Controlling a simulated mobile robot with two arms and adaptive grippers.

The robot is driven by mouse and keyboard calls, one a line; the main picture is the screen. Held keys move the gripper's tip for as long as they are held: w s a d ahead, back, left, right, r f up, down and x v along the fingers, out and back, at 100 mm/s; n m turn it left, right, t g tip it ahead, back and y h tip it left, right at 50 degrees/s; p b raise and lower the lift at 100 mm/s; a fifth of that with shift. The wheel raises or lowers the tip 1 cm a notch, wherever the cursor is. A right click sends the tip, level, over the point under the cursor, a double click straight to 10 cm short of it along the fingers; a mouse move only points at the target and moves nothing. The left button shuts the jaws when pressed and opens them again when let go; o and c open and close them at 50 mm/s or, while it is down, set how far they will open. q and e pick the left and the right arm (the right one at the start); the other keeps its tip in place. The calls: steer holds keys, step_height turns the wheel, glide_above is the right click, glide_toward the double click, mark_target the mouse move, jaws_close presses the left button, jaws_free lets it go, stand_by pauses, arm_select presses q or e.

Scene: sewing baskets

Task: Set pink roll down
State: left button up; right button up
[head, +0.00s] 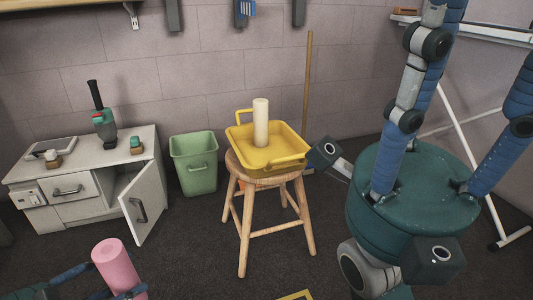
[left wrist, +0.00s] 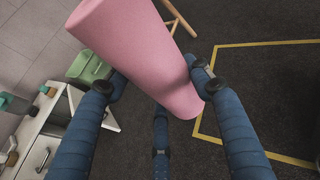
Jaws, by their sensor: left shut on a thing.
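The pink roll (head: 116,266) is at the bottom left of the head view, upright with a slight tilt and cut off by the lower edge. My left gripper (head: 104,285) is shut on it, with blue fingers at its sides. In the left wrist view the pink roll (left wrist: 140,50) runs slanted between the fingers of my left gripper (left wrist: 158,88), and one end lies near the middle. The roll appears held above the dark floor; the height is hard to tell. My right gripper does not show.
A yellow tape outline (left wrist: 201,100) marks the dark floor.

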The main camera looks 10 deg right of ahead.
mark_target(118, 275)
arm_select(q)
steer(key=s+d+r+m, duration=0.1)
steer(key=r, duration=0.1)
steer(key=s+d+r+g+h, duration=0.1)
steer(key=d+r, duration=0.1)
steer(key=s+d+r+m+g, duration=0.1)
steer(key=r, duration=0.2)
steer(key=shift+s+d+r+m+h, duration=0.1)
steer(key=shift+s+d+m+h, duration=0.1)
steer(key=shift+d+m+h, duration=0.15)
steer(key=shift+s+a, duration=0.25)
steer(key=shift+a, duration=0.6)
